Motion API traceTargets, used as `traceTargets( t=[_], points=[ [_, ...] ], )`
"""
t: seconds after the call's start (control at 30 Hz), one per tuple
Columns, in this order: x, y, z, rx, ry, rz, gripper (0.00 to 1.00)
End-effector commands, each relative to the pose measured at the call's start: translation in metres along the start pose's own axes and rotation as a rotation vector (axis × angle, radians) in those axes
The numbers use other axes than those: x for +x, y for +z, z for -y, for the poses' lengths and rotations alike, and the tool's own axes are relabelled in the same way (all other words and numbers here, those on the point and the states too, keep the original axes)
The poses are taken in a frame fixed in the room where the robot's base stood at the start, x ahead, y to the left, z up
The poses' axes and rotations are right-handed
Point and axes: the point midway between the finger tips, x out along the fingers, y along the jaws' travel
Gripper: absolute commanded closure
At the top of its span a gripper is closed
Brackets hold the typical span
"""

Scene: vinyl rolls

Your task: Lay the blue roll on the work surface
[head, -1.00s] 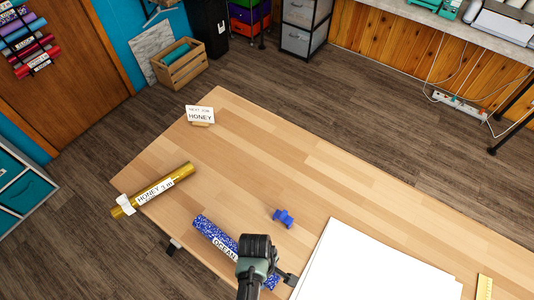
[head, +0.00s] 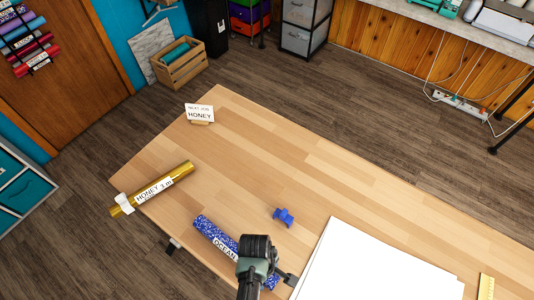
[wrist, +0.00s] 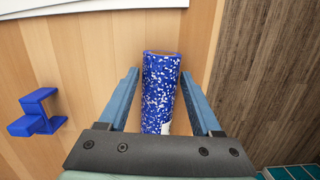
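The blue roll (head: 211,231), speckled with white and labelled OCEAN, lies on the wooden work surface (head: 330,185) near its front edge. My arm's end covers part of the roll in the head view. In the wrist view the blue roll (wrist: 161,85) runs between the two fingers of my gripper (wrist: 160,78). The fingers stand apart on either side of it, with a gap showing on both sides. My gripper is open. How far the fingertips are above the table is hard to tell.
A gold roll (head: 179,178) labelled HONEY lies to the left. A "NEXT JOB HONEY" card (head: 199,114) stands at the far left corner. A small blue holder (head: 284,217) is near the roll. White sheets (head: 380,265) lie at right. The table's middle is clear.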

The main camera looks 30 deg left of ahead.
Motion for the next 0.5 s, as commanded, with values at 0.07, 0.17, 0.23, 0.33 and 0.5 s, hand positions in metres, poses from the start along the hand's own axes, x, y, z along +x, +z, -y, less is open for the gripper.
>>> traceTargets(
  t=[0.07, 0.17, 0.23, 0.33, 0.5],
  points=[
    [-0.0004, 0.0000, -0.0001, 0.000, 0.000, 0.000, 0.18],
    [-0.0003, 0.0001, 0.0001, 0.000, 0.000, 0.000, 0.10],
    [-0.0002, 0.0001, 0.0002, 0.000, 0.000, 0.001, 0.10],
    [0.0002, 0.0005, 0.0006, 0.000, -0.001, 0.002, 0.10],
    [-0.0043, 0.0005, 0.0005, 0.000, -0.001, 0.002, 0.10]
  ],
)
